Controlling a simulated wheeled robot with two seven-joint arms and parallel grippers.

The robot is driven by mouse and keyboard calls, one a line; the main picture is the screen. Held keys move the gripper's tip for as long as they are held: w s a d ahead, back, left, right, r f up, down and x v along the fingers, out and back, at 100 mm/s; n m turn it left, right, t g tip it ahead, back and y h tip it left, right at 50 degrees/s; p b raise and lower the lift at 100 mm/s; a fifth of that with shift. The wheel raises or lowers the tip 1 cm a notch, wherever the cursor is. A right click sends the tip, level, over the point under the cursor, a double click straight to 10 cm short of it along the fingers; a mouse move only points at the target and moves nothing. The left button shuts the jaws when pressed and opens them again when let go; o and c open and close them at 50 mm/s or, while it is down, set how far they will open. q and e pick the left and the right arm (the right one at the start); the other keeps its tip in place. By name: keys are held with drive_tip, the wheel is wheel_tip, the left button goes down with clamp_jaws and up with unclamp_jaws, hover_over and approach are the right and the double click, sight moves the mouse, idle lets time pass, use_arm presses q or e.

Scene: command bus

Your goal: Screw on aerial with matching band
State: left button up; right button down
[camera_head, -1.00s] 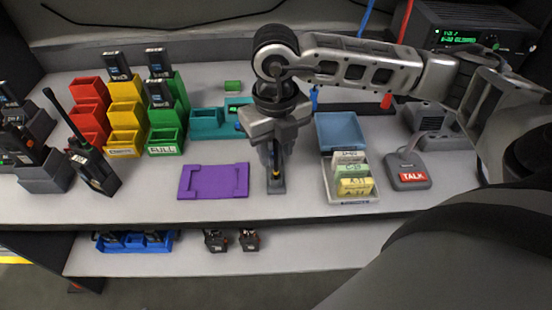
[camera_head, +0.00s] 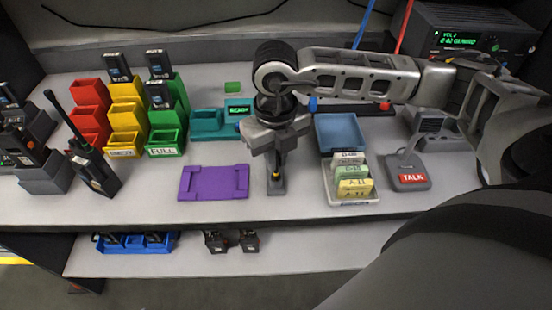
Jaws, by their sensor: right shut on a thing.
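My right gripper (camera_head: 276,152) points down at the middle of the bench, its jaws shut on a thin upright piece mostly hidden between the fingers. Below the fingers, a small dark grey upright holder or body (camera_head: 276,184) stands on the bench, with a bit of yellow (camera_head: 275,175) at its upper part. I cannot tell whether the held piece is seated in it. At the back, a blue rod (camera_head: 363,24) and a red rod (camera_head: 404,26) stand up, partly behind my arm. My left gripper is not in view.
A purple tray (camera_head: 213,183) lies just left of the gripper. A card box (camera_head: 353,198) and a TALK unit (camera_head: 407,172) stand to the right. Red, yellow and green bins (camera_head: 166,140), a teal unit (camera_head: 207,124) and a handheld radio (camera_head: 92,168) are left.

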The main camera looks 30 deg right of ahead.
drive_tip(key=shift+r, duration=0.1)
drive_tip(key=shift+r, duration=0.25)
wheel_tip(320, 180, up, 2)
drive_tip(key=shift+w+r+b, duration=0.1)
drive_tip(key=shift+b, duration=0.35)
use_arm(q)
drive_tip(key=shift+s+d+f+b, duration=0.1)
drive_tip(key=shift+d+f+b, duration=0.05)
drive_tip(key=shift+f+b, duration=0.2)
use_arm(e)
drive_tip(key=s+a+r, duration=0.6)
drive_tip(key=a+r, duration=0.4)
drive_tip(key=a, duration=0.2)
drive_tip(key=shift+s+a, duration=0.15)
drive_tip(key=shift+a, duration=0.15)
